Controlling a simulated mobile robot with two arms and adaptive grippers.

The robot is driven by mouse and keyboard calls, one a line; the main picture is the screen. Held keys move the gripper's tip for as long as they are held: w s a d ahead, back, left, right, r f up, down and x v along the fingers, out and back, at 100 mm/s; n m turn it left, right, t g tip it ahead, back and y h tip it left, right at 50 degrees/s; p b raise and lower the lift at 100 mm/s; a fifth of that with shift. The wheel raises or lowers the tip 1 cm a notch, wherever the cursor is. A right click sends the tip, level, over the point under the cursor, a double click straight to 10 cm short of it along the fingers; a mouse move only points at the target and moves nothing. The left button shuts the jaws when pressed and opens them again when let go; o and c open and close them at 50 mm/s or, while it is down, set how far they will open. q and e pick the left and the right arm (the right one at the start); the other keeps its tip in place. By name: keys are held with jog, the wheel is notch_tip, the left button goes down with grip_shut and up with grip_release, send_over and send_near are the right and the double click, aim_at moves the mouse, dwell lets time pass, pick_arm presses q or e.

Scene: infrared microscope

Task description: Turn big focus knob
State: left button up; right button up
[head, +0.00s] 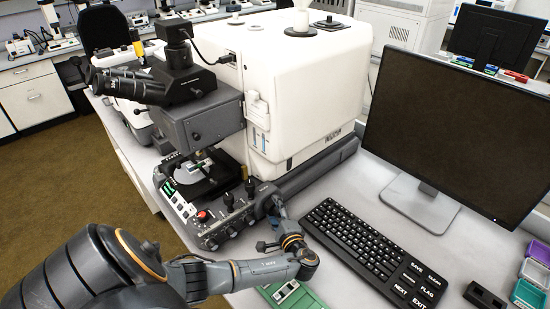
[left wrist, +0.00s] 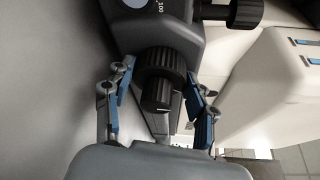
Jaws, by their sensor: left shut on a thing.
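The big focus knob (left wrist: 160,60) is a black ribbed wheel on the side of the grey microscope base, with a smaller black knob (left wrist: 156,96) in front of it, in the left wrist view. My left gripper (left wrist: 161,75) has its two blue-padded fingers on opposite sides of the big knob and is shut on it. The infrared microscope (head: 300,85) is a large white and grey unit. My right gripper is in neither view.
A control panel (head: 215,220) with a red-topped button stands left of the gripper. A keyboard (head: 365,250) and a monitor (head: 450,130) stand to the right. A green tray (head: 310,300) lies near my forearm. Another black knob (left wrist: 240,12) shows in the left wrist view.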

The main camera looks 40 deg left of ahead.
pick_arm(q)
jog(key=n+b, duration=0.2)
jog(key=shift+f+t+y+b, duration=0.25)
jog(key=shift+t+y+b, duration=0.05)
jog(key=shift+r+n+b, duration=0.1)
jog(key=shift+n+b, duration=0.3)
jog(key=o, duration=1.2)
jog(key=shift+c, duration=0.2)
jog(key=shift+r, duration=0.1)
